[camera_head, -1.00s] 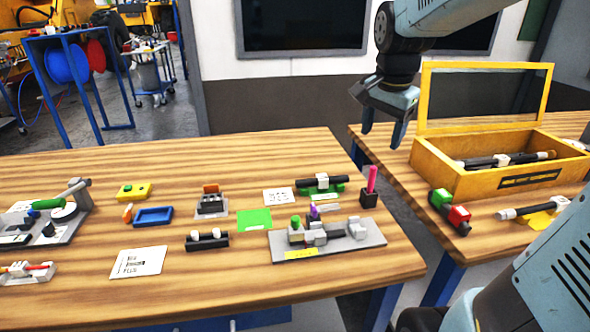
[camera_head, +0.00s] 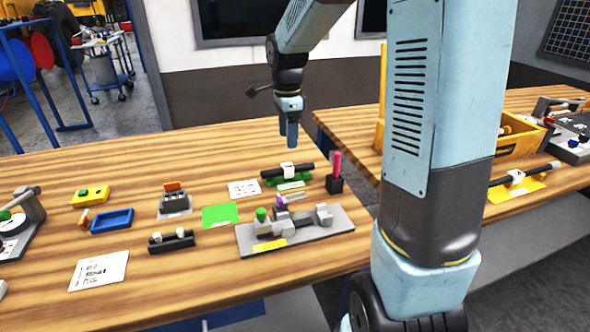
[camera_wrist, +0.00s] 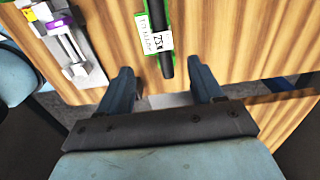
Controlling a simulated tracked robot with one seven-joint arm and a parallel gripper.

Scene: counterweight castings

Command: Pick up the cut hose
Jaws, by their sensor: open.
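A black hose piece (camera_head: 302,169) with a white tag lies across a green cradle (camera_head: 279,182) near the back right of the left table. In the wrist view the hose (camera_wrist: 166,66) runs up from between the fingertips, with a white tag (camera_wrist: 158,36) around it. My gripper (camera_head: 289,134) hangs pointing down above and slightly behind the hose. In the wrist view my gripper (camera_wrist: 160,72) is open and empty, its fingers on either side of the hose's near end. Whether the hose is cut cannot be told.
A pink peg in a black block (camera_head: 335,184) stands right of the cradle. A grey fixture plate (camera_head: 245,240) with blocks lies in front. A green mat (camera_head: 220,215) and white card (camera_head: 244,189) lie left. A yellow box (camera_head: 515,145) stands on the right table.

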